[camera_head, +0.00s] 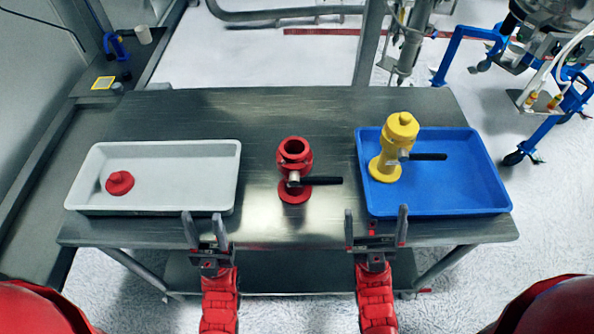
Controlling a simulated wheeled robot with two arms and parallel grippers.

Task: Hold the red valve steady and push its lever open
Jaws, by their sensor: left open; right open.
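The red valve (293,163) stands upright in the middle of the metal table, between the two trays. Its open round top faces up. Its black lever (321,181) points to the right from the valve's front side, roughly level. My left gripper (205,229) is open and empty at the table's front edge, left of the valve and in front of the white tray. My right gripper (376,226) is open and empty at the front edge, right of the valve and in front of the blue tray. Neither gripper touches the valve.
A white tray (165,153) on the left holds a small red cap-like part (120,183). A blue tray (455,180) on the right holds a yellow valve (393,145) with a black lever. The metal table (255,107) is bare behind and around the red valve.

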